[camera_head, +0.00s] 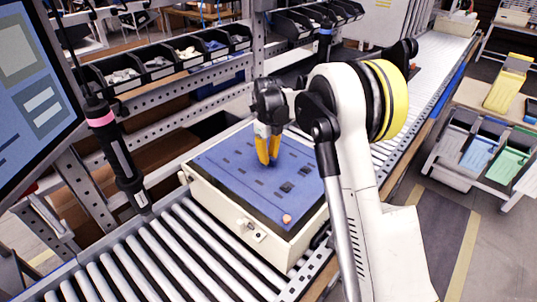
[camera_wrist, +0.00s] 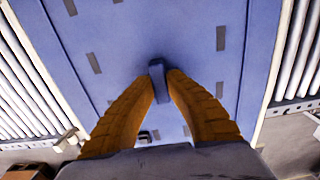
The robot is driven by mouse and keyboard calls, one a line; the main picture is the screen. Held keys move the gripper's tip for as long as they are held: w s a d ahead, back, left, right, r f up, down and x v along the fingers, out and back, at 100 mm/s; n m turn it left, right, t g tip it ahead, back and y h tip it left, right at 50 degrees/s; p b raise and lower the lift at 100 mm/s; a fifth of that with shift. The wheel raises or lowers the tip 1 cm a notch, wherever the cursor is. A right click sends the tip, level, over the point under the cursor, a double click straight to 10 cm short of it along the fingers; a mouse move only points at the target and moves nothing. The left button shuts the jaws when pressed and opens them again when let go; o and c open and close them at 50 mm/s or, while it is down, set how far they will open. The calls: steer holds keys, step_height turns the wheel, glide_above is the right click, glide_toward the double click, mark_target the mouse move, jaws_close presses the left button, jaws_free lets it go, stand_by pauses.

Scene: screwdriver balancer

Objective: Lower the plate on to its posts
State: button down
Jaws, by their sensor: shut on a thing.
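The blue plate (camera_head: 225,160) lies flat across the top of a cream box (camera_head: 225,213), with several dark slots in it. In the wrist view, the plate (camera_wrist: 135,30) fills most of the picture. My gripper (camera_head: 267,160) points down at the plate's middle. Its yellow fingers (camera_wrist: 160,88) are shut on a small upright dark-blue handle (camera_wrist: 157,72) on the plate. The posts are hidden under the plate. I cannot tell whether the plate rests on them or hangs just above.
The box stands on a roller conveyor (camera_head: 140,255) with bare rollers at its front left. A black screwdriver (camera_head: 118,155) with a pink band hangs at left. Black parts bins (camera_head: 160,65) line the shelf behind. A small orange-pink round thing (camera_head: 287,218) is at the plate's front corner.

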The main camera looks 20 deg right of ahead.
mark_target(269, 167)
step_height(269, 167, down, 16)
steer(key=b, duration=0.9)
steer(key=shift+f+b, duration=0.45)
stand_by(1.0)
steer(key=c, duration=1.4)
jaws_free()
steer(key=shift+c, duration=0.2)
step_height(269, 167, up, 12)
steer(key=shift+r, duration=0.1)
